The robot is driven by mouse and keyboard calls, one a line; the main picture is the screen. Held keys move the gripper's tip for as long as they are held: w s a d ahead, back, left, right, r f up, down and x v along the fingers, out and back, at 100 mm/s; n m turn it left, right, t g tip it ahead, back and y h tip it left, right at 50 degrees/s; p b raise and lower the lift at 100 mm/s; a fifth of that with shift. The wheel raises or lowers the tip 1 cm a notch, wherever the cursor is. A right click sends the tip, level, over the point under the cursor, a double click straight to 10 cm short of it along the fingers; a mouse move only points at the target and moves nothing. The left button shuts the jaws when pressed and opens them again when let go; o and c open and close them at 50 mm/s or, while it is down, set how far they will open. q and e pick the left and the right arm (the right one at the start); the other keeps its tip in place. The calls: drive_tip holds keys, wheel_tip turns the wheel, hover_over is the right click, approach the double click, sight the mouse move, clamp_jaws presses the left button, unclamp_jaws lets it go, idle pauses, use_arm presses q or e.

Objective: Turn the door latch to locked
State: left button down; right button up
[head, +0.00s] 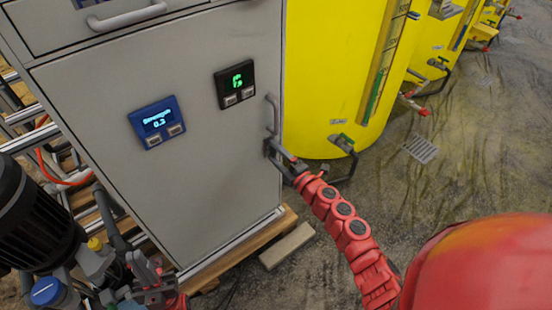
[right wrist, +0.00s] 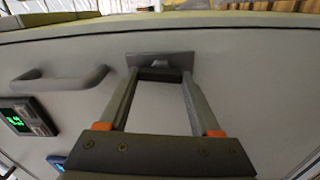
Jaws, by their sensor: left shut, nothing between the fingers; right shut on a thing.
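The door latch (head: 267,147) is a small dark grey piece at the right edge of the grey cabinet door (head: 190,175), below the vertical door handle (head: 272,115). My right gripper (head: 281,161) reaches it from the lower right and is shut on it. In the right wrist view, the fingers of my right gripper (right wrist: 160,77) close around the latch (right wrist: 160,59), whose plate shows beyond the fingertips. The latch's exact angle is hard to tell. My left gripper (head: 150,277) is shut and empty at the lower left, away from the door.
A blue display (head: 157,122) and a black display (head: 235,84) with green digits sit on the door. A yellow tank (head: 325,75) with a tap stands right of the cabinet. Black pump equipment (head: 35,215) is at the left. Floor at the right is open.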

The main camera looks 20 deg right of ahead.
drive_tip(key=shift+f+n+b, duration=0.15)
drive_tip(key=shift+n+b, duration=0.4)
drive_tip(key=shift+n, duration=0.25)
drive_tip(key=o, duration=1.4)
drive_tip(key=p+v, duration=0.2)
drive_tip(key=v, duration=1.5)
drive_tip(key=shift+s, duration=0.2)
